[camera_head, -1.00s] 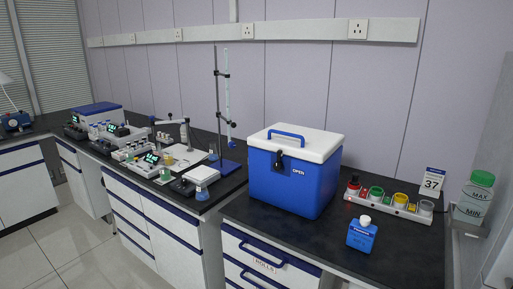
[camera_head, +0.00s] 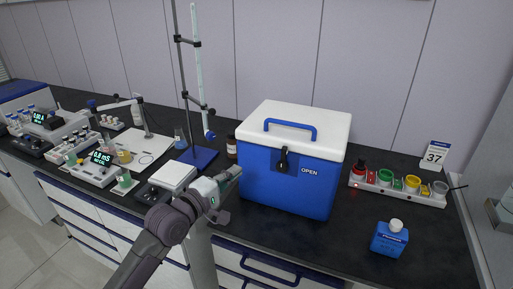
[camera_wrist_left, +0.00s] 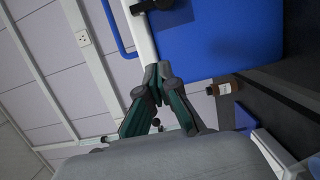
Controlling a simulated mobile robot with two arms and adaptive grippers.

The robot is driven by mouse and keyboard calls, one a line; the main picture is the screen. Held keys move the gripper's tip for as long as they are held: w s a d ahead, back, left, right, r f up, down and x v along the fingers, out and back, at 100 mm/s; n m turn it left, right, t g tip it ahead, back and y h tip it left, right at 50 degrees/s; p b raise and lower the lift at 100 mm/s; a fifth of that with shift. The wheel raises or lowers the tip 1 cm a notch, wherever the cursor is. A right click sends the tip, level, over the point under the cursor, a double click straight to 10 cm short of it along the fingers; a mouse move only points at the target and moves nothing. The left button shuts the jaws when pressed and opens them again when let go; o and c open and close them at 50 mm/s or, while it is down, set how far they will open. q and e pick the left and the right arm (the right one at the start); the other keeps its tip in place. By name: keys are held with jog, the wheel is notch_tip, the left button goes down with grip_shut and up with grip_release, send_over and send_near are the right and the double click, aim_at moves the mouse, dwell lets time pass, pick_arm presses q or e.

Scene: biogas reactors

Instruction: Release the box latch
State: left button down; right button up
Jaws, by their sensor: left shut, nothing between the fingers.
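The blue box (camera_head: 290,192) with a white lid (camera_head: 300,118) and blue handle (camera_head: 290,128) stands on the dark bench, lid closed. Its black latch (camera_head: 283,160) is on the front, left of the word OPEN, and looks upright. My left gripper (camera_head: 236,172) is shut and empty, at the left of the box front, apart from the latch. In the left wrist view the shut fingertips (camera_wrist_left: 158,70) appear against the box's blue wall (camera_wrist_left: 225,40) and white lid edge (camera_wrist_left: 140,38). Whether they touch the box, I cannot tell. My right gripper is not in view.
A brown bottle (camera_head: 231,147) and a blue-based stand (camera_head: 197,158) are left of the box, close to my left gripper. A white balance (camera_head: 172,176) is further left. A rack of coloured jars (camera_head: 398,188) and a blue bottle (camera_head: 390,238) are right. Bench before the box is clear.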

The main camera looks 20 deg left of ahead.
aim_at(276, 151)
pick_arm(q)
jog(key=w+d+p, duration=0.1)
jog(key=w+d, duration=0.1)
jog(key=w, duration=0.1)
jog(key=w+d+p, duration=0.1)
jog(key=w+d, duration=0.1)
jog(key=w, duration=0.1)
jog(key=w+d+p, duration=0.1)
jog(key=w+d, duration=0.1)
jog(key=w, duration=0.1)
jog(key=shift+w+d+r+p, duration=0.15)
jog(key=shift+d+r+p, duration=0.15)
jog(key=shift+p, duration=0.1)
jog(key=shift+d, duration=0.4)
jog(key=shift+f, duration=0.1)
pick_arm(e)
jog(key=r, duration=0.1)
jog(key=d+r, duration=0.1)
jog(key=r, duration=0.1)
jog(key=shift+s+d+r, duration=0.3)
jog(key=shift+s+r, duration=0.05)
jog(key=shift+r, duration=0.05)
